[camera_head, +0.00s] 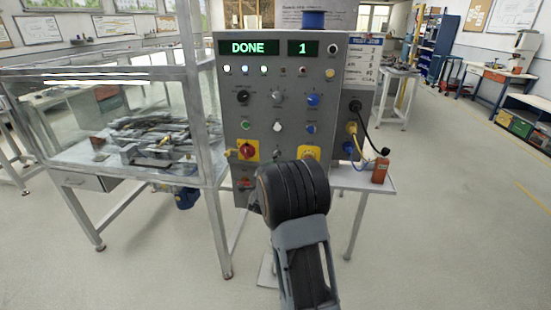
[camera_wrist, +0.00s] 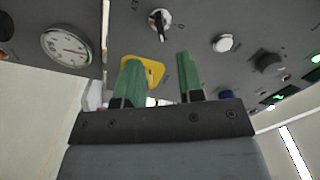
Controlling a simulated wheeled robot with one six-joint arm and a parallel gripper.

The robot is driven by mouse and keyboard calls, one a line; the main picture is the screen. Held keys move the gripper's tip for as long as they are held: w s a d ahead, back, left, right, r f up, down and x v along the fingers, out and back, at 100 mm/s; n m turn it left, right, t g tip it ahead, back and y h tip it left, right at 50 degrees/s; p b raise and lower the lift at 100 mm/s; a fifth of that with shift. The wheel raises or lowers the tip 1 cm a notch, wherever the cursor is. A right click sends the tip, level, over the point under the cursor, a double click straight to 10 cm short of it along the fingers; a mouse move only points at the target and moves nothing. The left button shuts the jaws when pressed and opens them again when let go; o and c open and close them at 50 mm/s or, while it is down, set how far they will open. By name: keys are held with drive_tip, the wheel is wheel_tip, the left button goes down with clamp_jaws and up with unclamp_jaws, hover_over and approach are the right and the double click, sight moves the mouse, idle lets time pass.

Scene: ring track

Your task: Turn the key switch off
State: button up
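A grey control panel (camera_head: 262,78) stands ahead with its display reading DONE and 1. In the wrist view a silver round switch with a dark key-like handle (camera_wrist: 160,20) sits on the panel, beyond and above my fingertips; I take it for the key switch. I cannot make it out clearly in the head view, where my arm covers the lower panel. My gripper (camera_wrist: 160,75) has two green fingers, apart and empty, with part of a yellow plate (camera_wrist: 152,70) showing behind them. The fingers are hidden in the head view.
A round gauge (camera_wrist: 67,47), a white button (camera_wrist: 223,43) and a black knob (camera_wrist: 267,62) lie near the switch. A red stop button (camera_head: 247,150) is at the panel's lower left. A framed machine table (camera_head: 150,150) stands left; cables (camera_head: 354,135) plug in right.

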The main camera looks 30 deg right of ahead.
sight(276, 157)
drive_tip(key=p+x, duration=0.1)
drive_tip(key=x, duration=0.7)
drive_tip(key=shift+a, duration=0.1)
clamp_jaws()
